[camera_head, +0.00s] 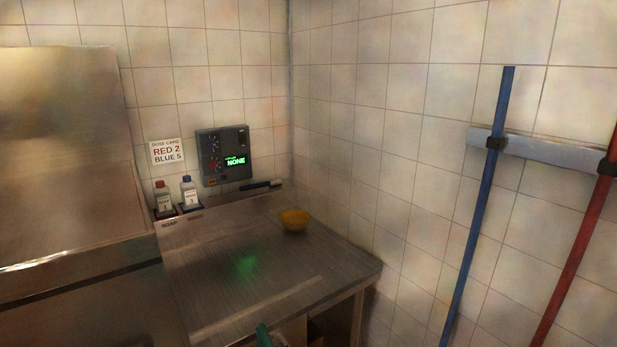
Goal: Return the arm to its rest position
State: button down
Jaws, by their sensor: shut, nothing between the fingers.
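My gripper and arm do not show in the head view, so the arm's pose cannot be seen. The steel counter (215,285) stands in the corner of the tiled room. A yellow bowl (294,220) sits on its right half, near the wall. A bottle with a red cap (163,197) and a bottle with a blue cap (188,191) stand at the counter's back left, by a label reading SOAP.
A card (166,151) reads RED 2, BLUE 5. A dark-handled tool (262,185) lies at the back. A large steel unit (60,150) stands left. Blue (480,200) and red (580,240) poles hang right. A teal item (264,336) shows below.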

jog(key=s+d+f+m+h, duration=0.1)
jog(key=s+d+f+m, duration=0.15)
jog(key=s+f, duration=0.4)
jog(key=s+d+f+m+h, duration=0.2)
jog(key=s+f+m, duration=0.1)
jog(key=s, duration=0.7)
jog(key=s+d+f+m+h, duration=0.1)
jog(key=s+d+f+m, duration=0.25)
jog(key=s, duration=0.55)
jog(key=s+d+r+m, duration=0.2)
jog(key=s+r, duration=0.1)
jog(key=s, duration=0.9)
jog(key=s+d+r+m+h, duration=0.1)
jog(key=s+d+r+m, duration=0.1)
jog(key=s, duration=1)
jog(key=shift+s+d+r, duration=0.15)
jog(key=shift+s+r, duration=0.25)
